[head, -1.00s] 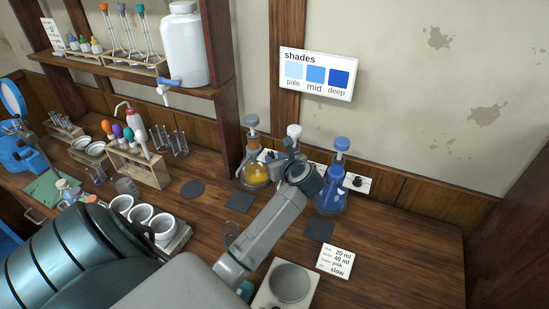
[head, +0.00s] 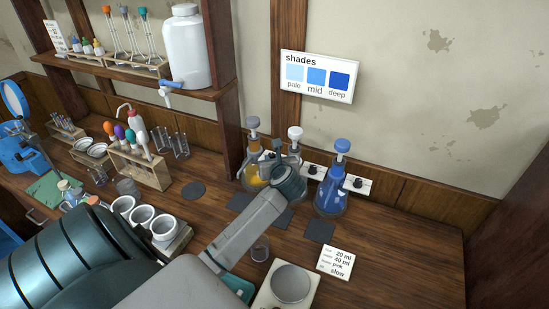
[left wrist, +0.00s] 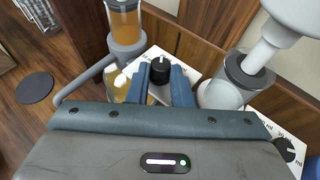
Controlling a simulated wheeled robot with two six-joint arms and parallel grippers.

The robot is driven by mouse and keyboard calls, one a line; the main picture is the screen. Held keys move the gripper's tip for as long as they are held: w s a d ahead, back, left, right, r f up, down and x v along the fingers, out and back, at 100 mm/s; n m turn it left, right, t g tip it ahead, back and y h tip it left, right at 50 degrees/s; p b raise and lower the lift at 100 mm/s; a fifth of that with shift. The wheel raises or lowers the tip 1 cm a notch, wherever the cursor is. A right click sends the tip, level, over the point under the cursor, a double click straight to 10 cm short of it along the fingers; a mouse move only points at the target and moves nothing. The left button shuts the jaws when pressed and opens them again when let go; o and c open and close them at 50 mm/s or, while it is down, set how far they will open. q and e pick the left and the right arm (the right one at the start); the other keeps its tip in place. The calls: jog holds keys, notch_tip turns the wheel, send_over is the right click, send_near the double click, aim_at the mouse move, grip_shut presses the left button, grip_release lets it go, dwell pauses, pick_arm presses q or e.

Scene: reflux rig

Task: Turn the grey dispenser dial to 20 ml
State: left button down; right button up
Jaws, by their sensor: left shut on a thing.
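The grey dispenser (head: 253,123) is the flask of amber liquid with a grey pump head, at the left of a row against the back wall. In the left wrist view its amber body and grey collar (left wrist: 127,42) stand upper left. Its black dial (left wrist: 160,66) with a white mark sits on a white plate just right of it. My left gripper (left wrist: 161,76) is shut on this dial, one finger at each side. In the head view the left gripper (head: 275,160) covers the dial. The dial's exact setting is not readable. My right gripper is not in view.
The white-topped dispenser (head: 295,134) and blue dispenser (head: 331,190) stand right of the gripper, close by. A note card (head: 336,262) and a round-plated device (head: 291,284) lie in front. White cups (head: 164,226) and a wooden rack (head: 150,172) are at left.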

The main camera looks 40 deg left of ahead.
pick_arm(q)
jog(key=shift+s+a+r+m+t+h+p, duration=0.2)
jog(key=shift+m+t+h+p, duration=0.3)
jog(key=shift+m+t, duration=0.3)
jog(key=shift+f+m+t+h, duration=0.15)
jog(key=shift+m+t+h, duration=0.15)
jog(key=c, duration=1.6)
grip_release()
jog(key=shift+o, duration=0.2)
jog(key=shift+d, duration=0.1)
